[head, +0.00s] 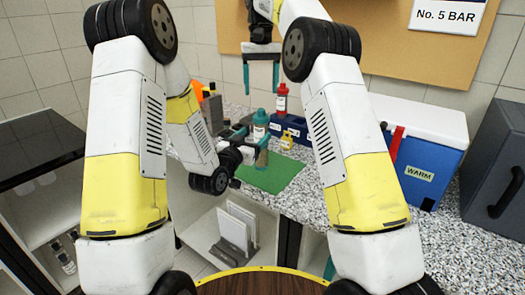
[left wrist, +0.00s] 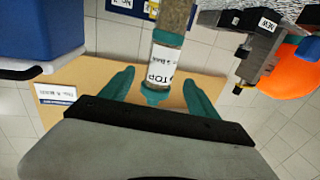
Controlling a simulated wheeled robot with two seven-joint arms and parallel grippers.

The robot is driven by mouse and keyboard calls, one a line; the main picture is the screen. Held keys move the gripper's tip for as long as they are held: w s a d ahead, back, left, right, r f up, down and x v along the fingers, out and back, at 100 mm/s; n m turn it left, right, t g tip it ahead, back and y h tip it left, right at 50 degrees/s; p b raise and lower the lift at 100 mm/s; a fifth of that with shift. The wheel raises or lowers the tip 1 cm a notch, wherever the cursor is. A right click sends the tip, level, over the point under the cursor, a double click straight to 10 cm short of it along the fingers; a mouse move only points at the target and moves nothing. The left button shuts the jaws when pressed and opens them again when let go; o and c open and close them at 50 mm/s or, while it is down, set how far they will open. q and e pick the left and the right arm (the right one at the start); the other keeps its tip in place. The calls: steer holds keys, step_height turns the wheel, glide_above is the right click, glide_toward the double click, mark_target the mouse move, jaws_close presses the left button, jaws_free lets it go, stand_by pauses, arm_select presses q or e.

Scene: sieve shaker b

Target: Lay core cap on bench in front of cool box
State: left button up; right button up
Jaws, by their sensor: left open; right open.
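The core cap (head: 260,121) is a pale, labelled sleeve with teal ends, at the top of an upright brown core (head: 262,158) over the green mat. In the left wrist view the cap (left wrist: 164,63) reads "TOP", upside down, and the core (left wrist: 177,14) continues above it. My left gripper (head: 252,137) is open, with a teal finger (left wrist: 118,82) on either side of the cap's end in that picture; contact cannot be told. My right gripper (head: 262,76) is open and empty, high behind the bench. The blue cool box (head: 448,160) with white lid stands at right, also at the wrist view's left (left wrist: 40,30).
The green mat (head: 285,175) lies on the speckled bench (head: 440,245). A red bottle (head: 282,100), a dark blue rack (head: 295,130), a yellow item (head: 286,141) and an orange item (head: 197,90) stand nearby. A dark grey case (head: 500,150) is right of the cool box. Bench in front of the box looks clear.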

mark_target(261, 110)
arm_select(q)
steer(key=shift+x, duration=3.2)
jaws_close()
arm_select(e)
steer(key=shift+o, duration=0.9)
steer(key=shift+w+r+m, duration=0.1)
steer(key=shift+r+m, duration=0.3)
steer(key=shift+m, duration=0.2)
steer(key=shift+s+a+f+m, duration=0.1)
steer(key=shift+f+m, duration=0.85)
steer(key=shift+f, duration=0.5)
steer(key=shift+s+d+f+m, duration=0.1)
steer(key=shift+f+m, duration=0.8)
steer(key=shift+f, duration=0.5)
steer(key=shift+s+a+f+m, duration=0.1)
steer(key=shift+f+m, duration=0.85)
steer(key=shift+f, duration=0.5)
steer(key=shift+c, duration=0.5)
